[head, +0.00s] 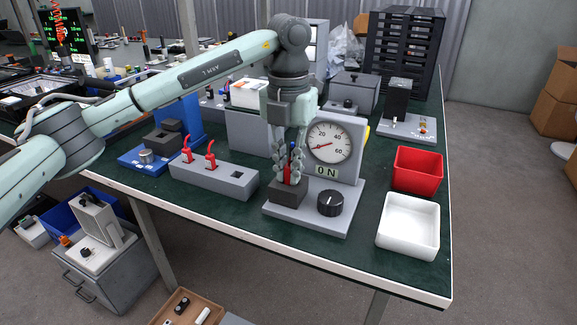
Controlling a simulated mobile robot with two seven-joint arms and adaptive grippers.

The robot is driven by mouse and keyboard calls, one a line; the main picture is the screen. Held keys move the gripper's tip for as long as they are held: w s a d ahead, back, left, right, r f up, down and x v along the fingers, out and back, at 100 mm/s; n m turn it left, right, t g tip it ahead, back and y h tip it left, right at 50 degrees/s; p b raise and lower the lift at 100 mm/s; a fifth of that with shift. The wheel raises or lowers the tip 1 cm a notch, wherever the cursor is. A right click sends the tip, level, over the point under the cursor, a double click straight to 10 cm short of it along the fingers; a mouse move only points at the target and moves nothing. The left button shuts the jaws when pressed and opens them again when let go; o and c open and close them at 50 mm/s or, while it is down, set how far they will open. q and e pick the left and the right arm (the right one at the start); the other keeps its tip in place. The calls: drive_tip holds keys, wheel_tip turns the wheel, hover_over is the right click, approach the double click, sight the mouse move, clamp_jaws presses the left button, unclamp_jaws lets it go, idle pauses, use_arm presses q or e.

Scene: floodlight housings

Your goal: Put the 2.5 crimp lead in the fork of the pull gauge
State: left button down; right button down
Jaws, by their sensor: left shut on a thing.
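The pull gauge (345,150) stands near the table's front edge, with a round dial, an "ON" plate and a black knob on its grey base. My left gripper (289,178) points straight down over the dark block (288,193) at the left of that base. It is shut on a thin lead (288,179), red below with some blue above. The lead's lower end is at or just above the block; I cannot tell if it is in a fork, as the fingers hide much of it. No size marking is readable. My right gripper is out of view.
A grey holder (205,180) left of the gauge carries two red leads (210,155) and has an empty dark opening at its right. A red bin (417,170) and a white tray (408,224) stand to the right. Bare green table lies between tray and gauge.

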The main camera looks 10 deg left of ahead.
use_arm(q)
drive_tip(key=shift+f, duration=0.15)
drive_tip(key=c, duration=1.7)
unclamp_jaws()
drive_tip(key=shift+o, duration=0.8)
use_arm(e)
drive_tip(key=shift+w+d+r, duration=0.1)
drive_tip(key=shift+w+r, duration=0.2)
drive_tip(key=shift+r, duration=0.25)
